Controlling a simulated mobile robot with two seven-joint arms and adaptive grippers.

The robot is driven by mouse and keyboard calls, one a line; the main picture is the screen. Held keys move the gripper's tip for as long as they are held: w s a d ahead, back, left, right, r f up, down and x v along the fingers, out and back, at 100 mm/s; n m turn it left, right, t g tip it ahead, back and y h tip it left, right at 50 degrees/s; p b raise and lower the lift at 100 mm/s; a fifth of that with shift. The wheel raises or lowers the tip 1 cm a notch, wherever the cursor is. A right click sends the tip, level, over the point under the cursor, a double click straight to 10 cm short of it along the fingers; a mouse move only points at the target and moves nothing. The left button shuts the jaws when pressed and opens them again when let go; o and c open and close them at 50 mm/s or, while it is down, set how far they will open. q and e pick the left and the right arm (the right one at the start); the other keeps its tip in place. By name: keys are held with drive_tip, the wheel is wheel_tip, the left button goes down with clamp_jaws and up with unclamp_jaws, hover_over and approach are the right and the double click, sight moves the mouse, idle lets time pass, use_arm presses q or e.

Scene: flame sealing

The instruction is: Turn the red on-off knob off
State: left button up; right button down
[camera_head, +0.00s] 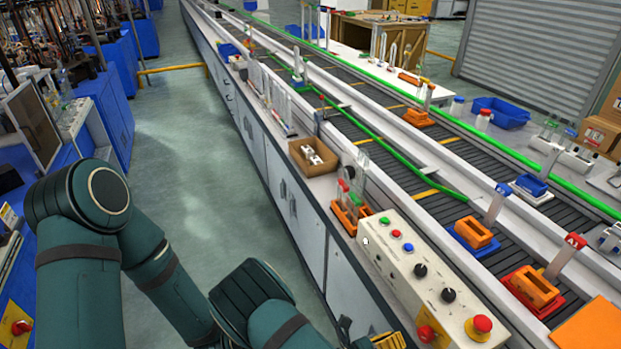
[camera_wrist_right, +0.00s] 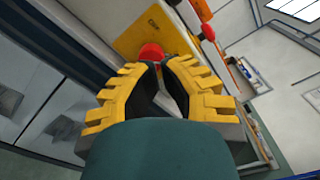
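The red on-off knob (camera_head: 427,333) sits on a small yellow plate on the side of the white control box (camera_head: 400,262), low in the head view. In the right wrist view the red knob (camera_wrist_right: 151,51) stands just beyond my fingertips, against the yellow plate (camera_wrist_right: 152,28). My right gripper (camera_head: 391,341) shows only its yellow fingers at the bottom edge of the head view. In the wrist view the right gripper (camera_wrist_right: 158,68) has a narrow gap between its fingertips, in front of the knob; contact cannot be told. My left gripper is out of view.
A red mushroom button (camera_head: 482,325) on a yellow base tops the control box near the knob. Black dials (camera_head: 448,295) and small coloured buttons line the box. A conveyor (camera_head: 430,195) with orange blocks runs behind it. Open floor (camera_head: 205,165) lies left of the cabinets.

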sight(423, 321)
drive_tip(key=shift+w+x, duration=0.15)
drive_tip(key=shift+x, duration=1.55)
drive_tip(key=shift+w+x, duration=0.15)
drive_tip(key=shift+x, duration=1.6)
drive_tip(key=shift+r, duration=0.1)
drive_tip(key=shift+w, duration=0.15)
drive_tip(key=shift+w+f, duration=0.35)
drive_tip(key=shift+f, duration=0.3)
drive_tip(key=shift+w+a+f+b, duration=0.15)
drive_tip(key=shift+f+b, duration=0.25)
drive_tip(key=shift+f, duration=0.55)
drive_tip(key=shift+w+a, duration=0.1)
